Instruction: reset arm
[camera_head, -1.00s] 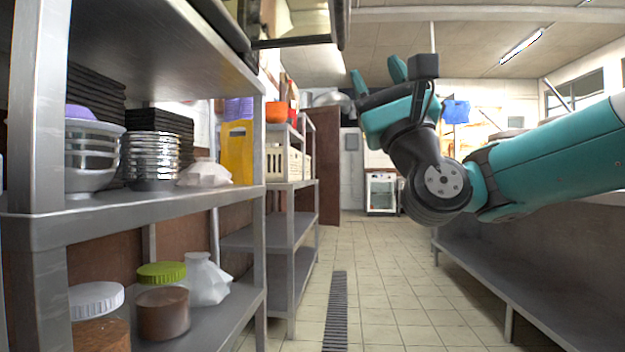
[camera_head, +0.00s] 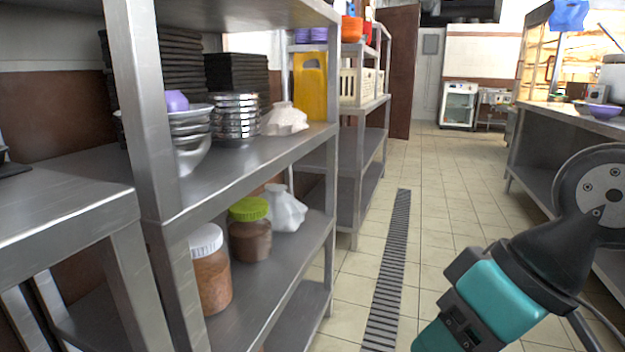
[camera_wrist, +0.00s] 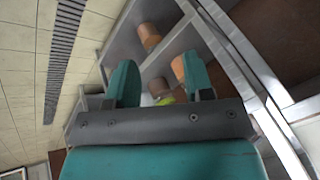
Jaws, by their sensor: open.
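My arm shows at the lower right of the head view, and its teal wrist (camera_head: 490,305) hangs over the tiled aisle; the fingertips are outside that view. In the wrist view my gripper (camera_wrist: 162,85) shows two teal fingers spread apart with nothing between them. Beyond the fingers, the shelf unit with its jars shows at a distance. Nothing touches the fingers.
A steel shelf unit (camera_head: 235,180) on the left holds bowls (camera_head: 236,118), black trays (camera_head: 165,75), a green-lidded jar (camera_head: 250,235) and a white-lidded jar (camera_head: 210,275). A counter (camera_head: 575,120) stands at right. The tiled aisle (camera_head: 440,190) with its drain grate (camera_head: 390,270) is clear.

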